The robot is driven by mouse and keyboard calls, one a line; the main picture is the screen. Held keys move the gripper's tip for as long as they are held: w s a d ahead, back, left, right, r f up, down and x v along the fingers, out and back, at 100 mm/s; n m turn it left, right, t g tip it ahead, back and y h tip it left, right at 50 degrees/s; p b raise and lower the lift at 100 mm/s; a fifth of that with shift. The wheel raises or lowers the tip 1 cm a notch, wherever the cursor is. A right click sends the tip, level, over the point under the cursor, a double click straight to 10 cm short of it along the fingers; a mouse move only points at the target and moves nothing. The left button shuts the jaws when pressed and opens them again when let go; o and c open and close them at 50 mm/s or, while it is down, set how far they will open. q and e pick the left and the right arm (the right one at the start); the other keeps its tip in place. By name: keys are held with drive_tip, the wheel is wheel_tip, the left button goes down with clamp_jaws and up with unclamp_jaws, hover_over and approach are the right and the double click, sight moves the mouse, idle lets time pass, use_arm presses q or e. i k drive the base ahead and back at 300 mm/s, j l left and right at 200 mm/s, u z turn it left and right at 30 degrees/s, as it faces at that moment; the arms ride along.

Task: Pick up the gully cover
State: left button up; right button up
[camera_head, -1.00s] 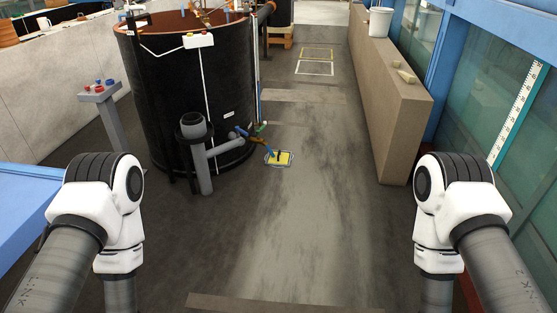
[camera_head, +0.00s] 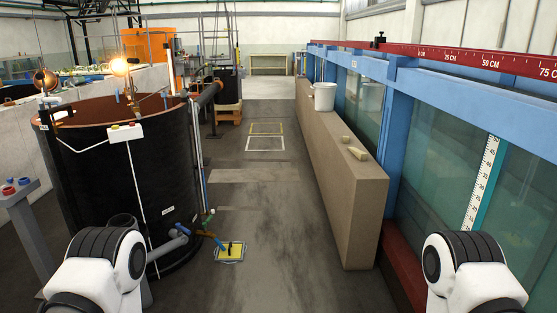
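A small yellow square cover with a pale frame, which looks like the gully cover (camera_head: 226,254), lies flat on the dark floor. It is right of the foot of the black tank, close to a blue and orange pipe fitting. A dark bar or handle shows on its top. White joints of my two arms show at the lower left and lower right, well apart from the cover. Both grippers are below the picture and cannot be seen.
The large black tank (camera_head: 125,190) stands at left. A long tan block wall (camera_head: 340,185) runs along the right, with a white bucket (camera_head: 324,97) on top. The blue-framed glass flume (camera_head: 430,150) is beyond it.

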sight(232, 251)
drive_tip(key=i+l, duration=0.1)
drive_tip(key=i, duration=1.25)
drive_tip(key=i+l+u, duration=0.1)
drive_tip(key=i, duration=0.6)
drive_tip(key=i+l, duration=0.15)
drive_tip(key=i, duration=0.55)
drive_tip(key=i+l+u, duration=0.2)
drive_tip(key=i+u, duration=0.2)
drive_tip(key=i+l+u, duration=0.85)
drive_tip(key=i, duration=0.1)
